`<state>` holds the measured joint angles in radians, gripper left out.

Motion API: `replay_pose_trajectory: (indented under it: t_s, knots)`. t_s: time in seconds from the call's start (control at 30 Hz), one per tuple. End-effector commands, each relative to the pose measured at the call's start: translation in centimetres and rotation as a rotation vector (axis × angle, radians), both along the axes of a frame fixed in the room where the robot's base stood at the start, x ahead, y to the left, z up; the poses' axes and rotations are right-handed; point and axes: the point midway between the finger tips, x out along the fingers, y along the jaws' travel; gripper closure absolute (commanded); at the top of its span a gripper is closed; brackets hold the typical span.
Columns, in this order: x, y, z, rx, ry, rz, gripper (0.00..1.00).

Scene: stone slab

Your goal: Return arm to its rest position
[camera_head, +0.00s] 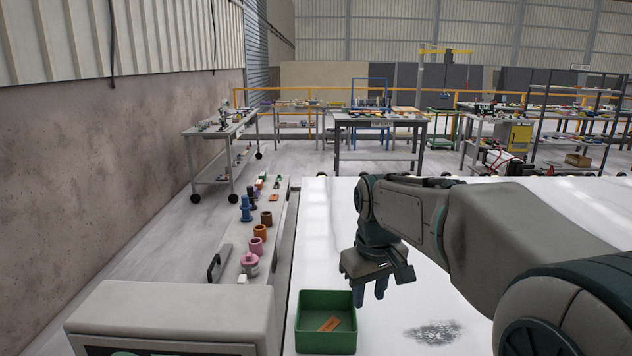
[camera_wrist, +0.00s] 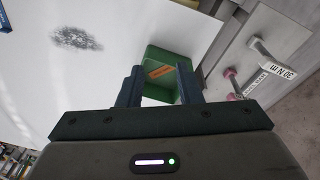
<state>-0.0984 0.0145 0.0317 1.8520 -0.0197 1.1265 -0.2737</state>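My gripper (camera_head: 371,293) hangs fingers down from my bent arm, above the white slab (camera_head: 316,228), beside the green bin's upper right corner in the head view. In the wrist view my gripper's two fingers (camera_wrist: 160,85) stand apart with a gap and nothing between them. The green bin (camera_head: 326,344) sits on the slab's near left part and holds a small orange item (camera_head: 330,324). The wrist view shows the bin (camera_wrist: 157,54) beyond the fingertips, with the orange item (camera_wrist: 160,71) inside.
A dark speckled patch (camera_head: 433,333) marks the slab right of the bin. A narrow grey shelf (camera_head: 228,260) on the left carries several coloured cylinders and bottles (camera_head: 266,218). A grey box-shaped unit (camera_head: 175,312) stands at front left. Workbenches (camera_head: 380,122) stand farther back, across open floor.

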Motion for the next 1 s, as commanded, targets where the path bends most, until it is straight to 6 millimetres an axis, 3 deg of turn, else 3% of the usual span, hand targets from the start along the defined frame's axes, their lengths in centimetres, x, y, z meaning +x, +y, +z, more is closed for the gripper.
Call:
replay_pose_trajectory:
  t_s: [0.03, 0.3, 0.5, 0.7, 1.0]
  knots:
    - [-1.9, -0.7, 0.0, 0.005, -0.013, -0.035, 0.68]
    - [-11.3, -3.6, -2.3, 0.043, -0.071, -0.228, 0.68]
    - [-16.6, -4.7, -4.9, 0.070, -0.104, -0.343, 0.68]
    - [-18.8, -5.0, -6.3, 0.083, -0.116, -0.391, 0.68]
    - [-18.9, -5.0, -6.4, 0.084, -0.116, -0.395, 0.68]
